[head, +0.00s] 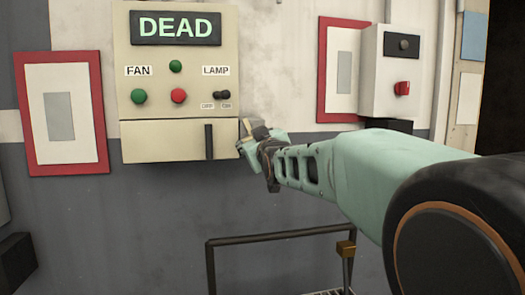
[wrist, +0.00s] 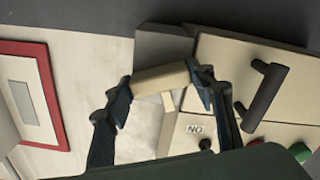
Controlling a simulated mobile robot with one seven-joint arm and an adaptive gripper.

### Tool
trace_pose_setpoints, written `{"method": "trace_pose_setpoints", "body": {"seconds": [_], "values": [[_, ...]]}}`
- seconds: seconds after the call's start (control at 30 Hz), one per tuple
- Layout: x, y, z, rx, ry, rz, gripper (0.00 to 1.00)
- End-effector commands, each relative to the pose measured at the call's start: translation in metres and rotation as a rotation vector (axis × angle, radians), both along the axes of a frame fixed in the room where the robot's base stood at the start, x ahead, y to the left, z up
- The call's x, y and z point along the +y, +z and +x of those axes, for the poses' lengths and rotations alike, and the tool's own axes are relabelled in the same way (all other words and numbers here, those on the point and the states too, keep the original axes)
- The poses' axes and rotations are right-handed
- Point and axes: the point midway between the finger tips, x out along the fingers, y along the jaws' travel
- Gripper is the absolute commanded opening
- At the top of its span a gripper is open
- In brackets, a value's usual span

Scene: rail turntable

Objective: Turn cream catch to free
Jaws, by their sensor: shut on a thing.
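The cream catch (wrist: 160,78) is a short, pale bar in the wrist view. It lies between the two dark fingertips of my gripper (wrist: 162,84), which is shut on it. In the head view, my gripper (head: 256,140) is at the lower right edge of the cream control panel (head: 160,70), and the catch is mostly hidden there. Beside it is the panel's lower cover (head: 160,140) with a dark upright handle (head: 209,142). The cover and its handle (wrist: 263,98) also show at the right of the wrist view. The cover looks closed.
The panel has a display (head: 176,28) reading DEAD, green and red buttons and a lamp switch (head: 222,95). A grey box (head: 390,70) with a red knob is on the right. Red-framed plates flank the panel. A dark rail (head: 280,237) stands below.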

Motion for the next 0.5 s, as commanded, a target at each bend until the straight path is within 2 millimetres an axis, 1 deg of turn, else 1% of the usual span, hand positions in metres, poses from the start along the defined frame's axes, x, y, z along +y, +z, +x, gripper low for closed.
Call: {"method": "trace_pose_setpoints", "body": {"seconds": [0.03,0.2,0.5], "values": [[-0.0015,-0.0028,0.0003,0.008,-0.002,0.040,0.26],[-0.0009,-0.0021,0.0003,0.047,-0.001,0.175,0.26],[-0.0003,-0.0011,0.0002,0.096,0.000,0.340,0.26]]}}
